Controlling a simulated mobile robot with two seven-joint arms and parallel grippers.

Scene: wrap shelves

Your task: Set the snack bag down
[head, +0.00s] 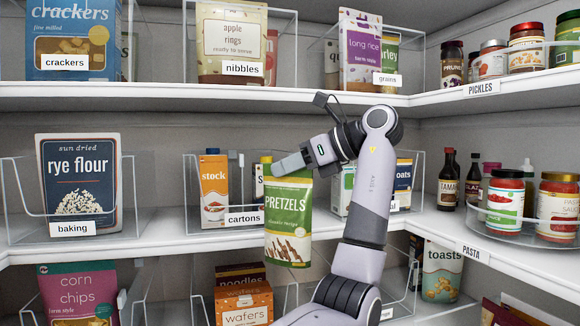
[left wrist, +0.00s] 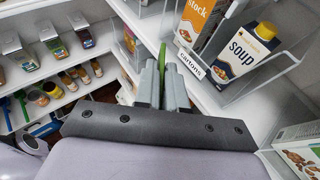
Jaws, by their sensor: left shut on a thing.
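The snack bag is a green and cream pretzels bag (head: 288,222), hanging upright in the head view in front of the middle shelf and its cartons bin. My left gripper (head: 290,164) is shut on the bag's top edge. In the left wrist view the gripper's fingers (left wrist: 163,88) close on a thin green edge of the bag (left wrist: 162,56); the rest of the bag is hidden there. The bag's lower part hangs below the middle shelf's front edge, and it appears clear of the shelf. My right gripper is in neither view.
The cartons bin (head: 240,223) holds a stock carton (head: 214,190). A rye flour box (head: 79,185) stands at left. Below are a wafers box (head: 244,303), noodles, corn chips (head: 78,296) and a toasts bag (head: 441,273). Jars stand on a round tray (head: 520,236) at right.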

